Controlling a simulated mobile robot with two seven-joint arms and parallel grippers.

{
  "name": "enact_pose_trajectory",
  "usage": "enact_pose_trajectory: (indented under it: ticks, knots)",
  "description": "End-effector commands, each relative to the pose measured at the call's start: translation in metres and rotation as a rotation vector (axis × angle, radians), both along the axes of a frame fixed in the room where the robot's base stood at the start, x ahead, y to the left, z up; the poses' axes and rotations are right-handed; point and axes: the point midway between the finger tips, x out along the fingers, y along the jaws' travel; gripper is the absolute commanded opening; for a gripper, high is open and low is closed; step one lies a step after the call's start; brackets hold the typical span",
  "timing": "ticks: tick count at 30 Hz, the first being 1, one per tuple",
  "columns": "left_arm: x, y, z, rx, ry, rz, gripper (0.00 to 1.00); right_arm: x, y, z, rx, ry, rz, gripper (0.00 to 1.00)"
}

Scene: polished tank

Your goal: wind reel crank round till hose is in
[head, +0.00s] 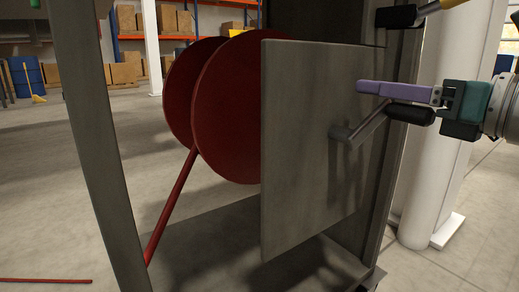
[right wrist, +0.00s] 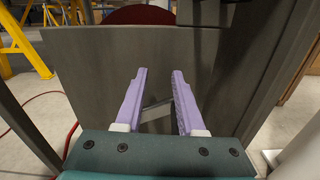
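The reel (head: 235,105) has two dark red discs and stands behind a grey upright plate (head: 300,150). The crank arm (head: 368,125) sticks out of the plate's front and slants up to the right to a black handle (head: 410,113). A red hose (head: 172,205) runs from the reel down to the floor; it also shows in the right wrist view (right wrist: 40,97). My right gripper (head: 368,88) has its purple fingers just above the handle. In the right wrist view its fingers (right wrist: 158,72) are apart, with the crank arm (right wrist: 156,111) showing between them.
A grey post (head: 95,140) stands left of the reel and a grey frame side (head: 388,170) right of the plate. A white column (head: 430,150) stands behind my right gripper. A black and yellow object (head: 400,16) juts in above. Shelves with boxes are far back.

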Motion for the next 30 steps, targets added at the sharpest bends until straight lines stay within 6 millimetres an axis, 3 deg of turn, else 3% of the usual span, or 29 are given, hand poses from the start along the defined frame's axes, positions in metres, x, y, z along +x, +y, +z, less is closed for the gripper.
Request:
enact_pose_trajectory:
  ticks: [6,14,24,30]
  knots:
    - [0.0,0.001,0.0,0.002,0.0,-0.002,0.5,0.0,0.0,0.0,0.0,0.0,0.0,0.61]
    - [0.0,0.002,-0.002,0.008,0.0,-0.006,0.5,-0.003,-0.002,-0.001,0.0,0.0,-0.001,0.61]
    - [0.0,0.003,-0.019,0.011,-0.001,-0.007,0.5,-0.039,-0.027,-0.003,-0.002,0.001,-0.001,0.61]
    - [0.0,0.003,-0.018,0.01,0.0,-0.007,0.5,-0.041,-0.029,0.0,0.0,0.0,0.0,0.61]
